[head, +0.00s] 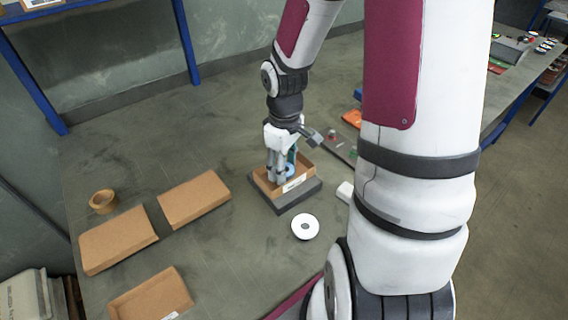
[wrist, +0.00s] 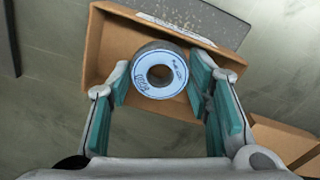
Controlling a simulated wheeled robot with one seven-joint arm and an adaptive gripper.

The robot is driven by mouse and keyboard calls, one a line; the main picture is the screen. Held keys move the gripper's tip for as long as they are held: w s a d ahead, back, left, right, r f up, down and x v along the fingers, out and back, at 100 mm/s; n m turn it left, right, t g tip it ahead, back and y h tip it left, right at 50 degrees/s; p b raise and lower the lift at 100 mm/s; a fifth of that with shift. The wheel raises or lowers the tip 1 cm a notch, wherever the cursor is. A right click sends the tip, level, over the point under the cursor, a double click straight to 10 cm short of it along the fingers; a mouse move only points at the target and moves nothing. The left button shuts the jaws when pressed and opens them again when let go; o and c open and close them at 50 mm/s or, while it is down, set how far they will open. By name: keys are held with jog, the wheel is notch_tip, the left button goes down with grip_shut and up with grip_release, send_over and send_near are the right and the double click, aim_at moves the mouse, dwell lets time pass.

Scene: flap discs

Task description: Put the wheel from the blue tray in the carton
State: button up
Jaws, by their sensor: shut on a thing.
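The wheel (wrist: 178,74) is a flap disc with a pale blue printed label and a grey rim around a central hole. My gripper (wrist: 162,88) is shut on it, with a teal-padded finger on each side. In the head view my gripper (head: 283,172) points down at the open brown carton (head: 265,185), with the pale blue wheel (head: 288,170) between its fingers. In the wrist view the carton (wrist: 97,45) lies behind the wheel. I cannot tell whether the wheel touches the carton's floor. I cannot make out the blue tray for certain.
The carton stands on a dark grey block (head: 288,206). A white disc (head: 305,227) lies on the table in front. Brown cardboard trays (head: 118,240) and a tape roll (head: 103,201) are at left. An orange item (head: 352,118) lies behind at right.

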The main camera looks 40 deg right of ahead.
jog(key=shift+f, duration=0.3)
jog(key=o, duration=1.3)
notch_tip(320, 180, up, 6)
jog(key=p, duration=0.4)
jog(key=shift+s+p, duration=0.15)
jog(key=shift+p, duration=0.15)
jog(key=shift+r+p, duration=0.45)
jog(key=shift+r, duration=0.1)
